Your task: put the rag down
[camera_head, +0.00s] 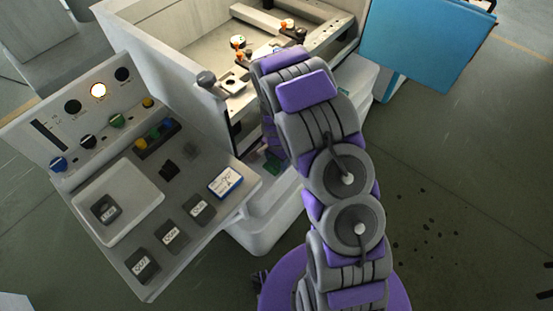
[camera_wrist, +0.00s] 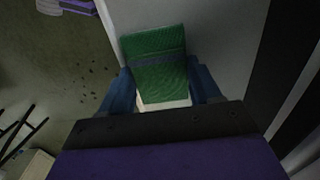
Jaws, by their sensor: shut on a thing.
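The rag (camera_wrist: 155,58) is a green folded cloth with a darker band across it, seen in the wrist view. My gripper (camera_wrist: 163,90) has its two blue fingers on either side of the rag and is shut on it. The rag stands out past the fingertips, in front of a grey surface. A pale patch shows at the rag's near edge; I cannot tell what it is. In the head view my arm hides most of the gripper, and only a small dark green patch shows beside the machine's lower front.
The machine's open tank (camera_head: 262,52) holds clamps and small orange-topped parts. To its left stands a control console (camera_head: 215,178) with a raised tray (camera_head: 140,207), labelled dark blocks (camera_head: 171,236) and a blue-edged card (camera_head: 225,182). A blue panel (camera_head: 425,40) is at upper right. Spotted floor (camera_head: 430,215) lies right.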

